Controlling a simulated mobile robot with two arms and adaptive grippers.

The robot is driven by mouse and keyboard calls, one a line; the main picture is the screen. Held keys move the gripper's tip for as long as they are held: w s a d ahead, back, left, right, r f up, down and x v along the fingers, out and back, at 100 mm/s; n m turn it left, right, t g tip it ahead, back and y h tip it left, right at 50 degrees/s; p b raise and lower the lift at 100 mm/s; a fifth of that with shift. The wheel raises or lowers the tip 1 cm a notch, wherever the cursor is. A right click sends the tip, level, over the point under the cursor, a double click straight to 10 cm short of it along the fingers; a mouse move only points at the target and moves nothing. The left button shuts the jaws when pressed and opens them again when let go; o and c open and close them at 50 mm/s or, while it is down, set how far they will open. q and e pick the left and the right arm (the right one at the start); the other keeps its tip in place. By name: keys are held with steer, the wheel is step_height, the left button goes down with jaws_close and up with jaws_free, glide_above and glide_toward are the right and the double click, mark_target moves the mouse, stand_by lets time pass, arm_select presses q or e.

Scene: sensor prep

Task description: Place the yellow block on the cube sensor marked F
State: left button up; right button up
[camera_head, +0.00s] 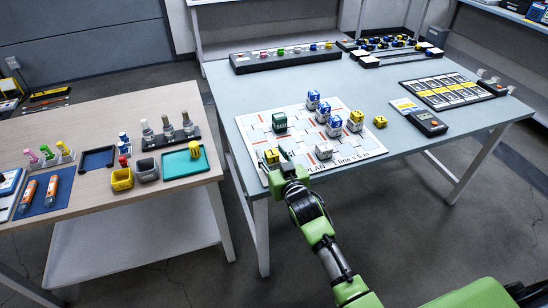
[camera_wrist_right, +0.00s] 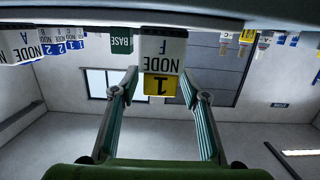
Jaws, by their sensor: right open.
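The cube sensor marked F (camera_wrist_right: 162,50) is a white cube at the near-left corner of the plan board; the right wrist view shows it upside down. The yellow block (camera_wrist_right: 160,86), marked 1, sits on the cube's top face. The yellow block also shows at the board's near-left corner in the head view (camera_head: 271,155). My right gripper (camera_wrist_right: 159,73) is open, with one finger on each side of the yellow block and a visible gap to both. In the head view my right gripper (camera_head: 277,163) partly hides the cube. My left gripper is not in view.
The plan board (camera_head: 248,121) also carries a green base block (camera_head: 279,122), blue-topped cubes (camera_head: 323,112), a yellow-topped cube (camera_head: 355,119) and a white cube (camera_head: 324,152). Another yellow block (camera_head: 380,121) lies right of the board. A handheld meter (camera_head: 427,122) lies farther right.

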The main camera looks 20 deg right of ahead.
steer(key=s+r, duration=0.2)
steer(key=s, duration=1)
steer(key=shift+d, duration=0.15)
steer(key=s+f+g, duration=0.3)
steer(key=s+f, duration=0.3)
steer(key=f, duration=0.7)
steer(key=s+f+n+g, duration=0.15)
steer(key=s+f, duration=0.35)
steer(key=f, duration=0.7)
steer(key=s+f+g, duration=0.4)
steer(key=s+f, duration=0.2)
steer(key=f, duration=0.7)
steer(key=s+d+f+g, duration=0.1)
steer(key=s+f, duration=0.4)
steer(key=s, duration=0.5)
steer(key=s+d+f+g, duration=0.1)
steer(key=s+f+g, duration=0.2)
steer(key=s, duration=0.8)
steer(key=s+d+f+g, duration=0.1)
steer(key=s+f+g, duration=0.1)
steer(key=s+f, duration=0.6)
steer(key=shift+s+d+n+g+h, duration=0.15)
steer(key=shift+s+n+g+h, duration=0.2)
steer(key=shift+s, duration=0.8)
steer(key=shift+s, duration=0.1)
